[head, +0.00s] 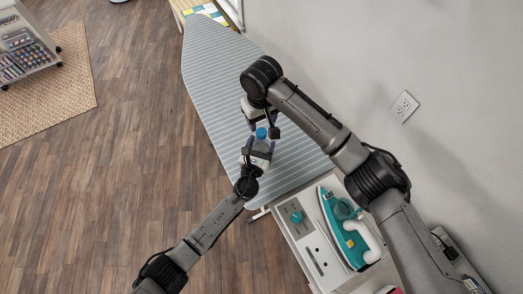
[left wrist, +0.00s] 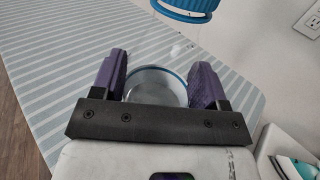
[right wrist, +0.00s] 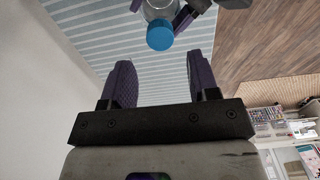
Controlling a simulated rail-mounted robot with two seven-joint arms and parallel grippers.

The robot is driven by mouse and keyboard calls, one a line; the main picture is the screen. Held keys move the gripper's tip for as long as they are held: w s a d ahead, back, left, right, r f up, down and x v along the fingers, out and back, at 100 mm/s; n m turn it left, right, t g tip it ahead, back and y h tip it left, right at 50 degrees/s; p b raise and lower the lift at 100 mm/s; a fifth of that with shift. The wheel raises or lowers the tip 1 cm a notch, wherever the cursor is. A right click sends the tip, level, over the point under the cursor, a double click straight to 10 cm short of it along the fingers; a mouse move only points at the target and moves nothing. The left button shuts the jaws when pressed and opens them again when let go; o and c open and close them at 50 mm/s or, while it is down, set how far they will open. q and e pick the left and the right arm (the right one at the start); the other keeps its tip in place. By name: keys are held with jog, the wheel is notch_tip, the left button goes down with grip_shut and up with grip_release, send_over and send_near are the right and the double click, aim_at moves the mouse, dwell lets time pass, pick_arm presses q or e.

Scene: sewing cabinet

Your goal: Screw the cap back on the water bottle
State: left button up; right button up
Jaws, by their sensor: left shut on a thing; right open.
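The water bottle (left wrist: 155,86) is clear and see-through, with a blue ring low on it. My left gripper (left wrist: 160,84) is shut around its body and holds it over the ironing board; it also shows in the head view (head: 257,151). The ribbed blue cap (left wrist: 189,8) is at the bottle's top end; it shows in the head view (head: 261,133) and the right wrist view (right wrist: 160,35). I cannot tell how tightly it sits. My right gripper (right wrist: 160,70) is open and empty, its fingers pointing at the cap but apart from it.
The striped ironing board (head: 215,70) lies under both grippers, mostly clear. A teal iron (head: 345,228) stands on a white cabinet (head: 315,250) at the lower right. The wall with an outlet (head: 403,106) is close on the right. Wooden floor is open on the left.

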aim_at(262, 132)
jog(key=shift+f, duration=2.8)
jog(key=shift+c, duration=0.3)
jog(key=c, duration=0.9)
jog(key=o, duration=1.1)
jog(key=shift+r, duration=0.15)
notch_tip(262, 132, up, 12)
